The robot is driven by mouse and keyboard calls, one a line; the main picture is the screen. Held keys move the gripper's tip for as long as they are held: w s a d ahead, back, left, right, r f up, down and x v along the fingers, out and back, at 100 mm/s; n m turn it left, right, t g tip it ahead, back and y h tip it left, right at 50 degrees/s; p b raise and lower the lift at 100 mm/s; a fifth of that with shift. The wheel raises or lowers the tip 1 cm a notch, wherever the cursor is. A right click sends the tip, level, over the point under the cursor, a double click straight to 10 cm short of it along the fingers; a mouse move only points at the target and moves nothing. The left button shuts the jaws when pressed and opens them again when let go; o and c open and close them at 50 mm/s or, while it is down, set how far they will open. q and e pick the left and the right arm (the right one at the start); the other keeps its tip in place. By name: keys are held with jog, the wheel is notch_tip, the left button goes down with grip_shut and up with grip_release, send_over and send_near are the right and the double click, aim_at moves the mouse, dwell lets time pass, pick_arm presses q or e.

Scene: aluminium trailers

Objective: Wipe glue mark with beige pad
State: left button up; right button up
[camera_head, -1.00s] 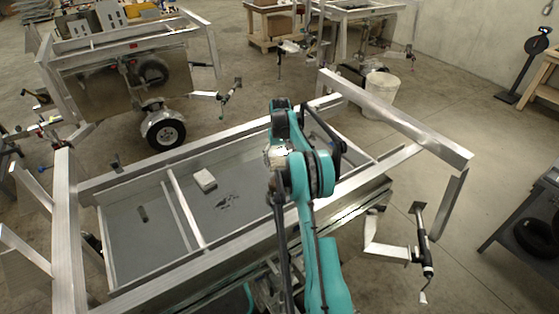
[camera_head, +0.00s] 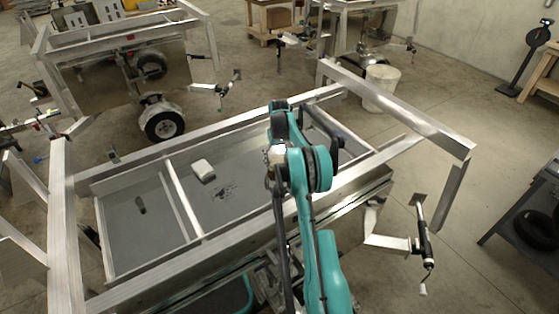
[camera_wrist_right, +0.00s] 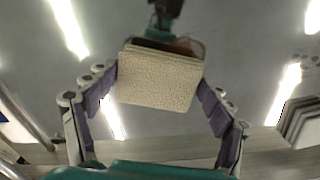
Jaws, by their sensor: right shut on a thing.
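A beige pad (camera_wrist_right: 160,78) with a rough, grainy face sits between the two fingers of my right gripper (camera_wrist_right: 158,95) in the right wrist view. The fingers touch its left and right sides. In the head view my right arm covers most of this gripper, and I cannot make out the pad there clearly. A dark, speckled mark (camera_head: 223,192), which may be the glue mark, lies on the grey floor of the near trailer (camera_head: 250,243), left of my arm and apart from it. My left gripper is not in view.
A whitish block (camera_head: 203,170) lies just behind the dark mark. A small dark object (camera_head: 140,205) is in the left bay, beyond a crossbar (camera_head: 184,200). Raised aluminium rails surround the trailer bed. A white bucket (camera_head: 381,88) and another trailer (camera_head: 110,40) stand behind.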

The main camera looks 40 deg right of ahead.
aim_at(273, 163)
jog(key=shift+f+b, duration=0.75)
jog(key=shift+f, duration=0.25)
jog(key=shift+a, duration=0.1)
jog(key=shift+w+a+r+b, duration=0.15)
jog(key=shift+a+b, duration=0.4)
jog(key=shift+a, duration=1.3)
jog(key=shift+w+a, duration=0.15)
jog(key=shift+a, duration=0.35)
jog(key=shift+w+a+f+b, duration=0.15)
jog(key=shift+a+b, duration=0.4)
jog(key=shift+a, duration=0.7)
jog(key=shift+s+d+b, duration=0.15)
jog(key=shift+d+b, duration=0.05)
jog(key=shift+d, duration=0.9)
jog(key=shift+s+d+b, duration=0.15)
jog(key=shift+d, duration=0.95)
jog(key=shift+s+d, duration=0.2)
jog(key=shift+d, duration=1.35)
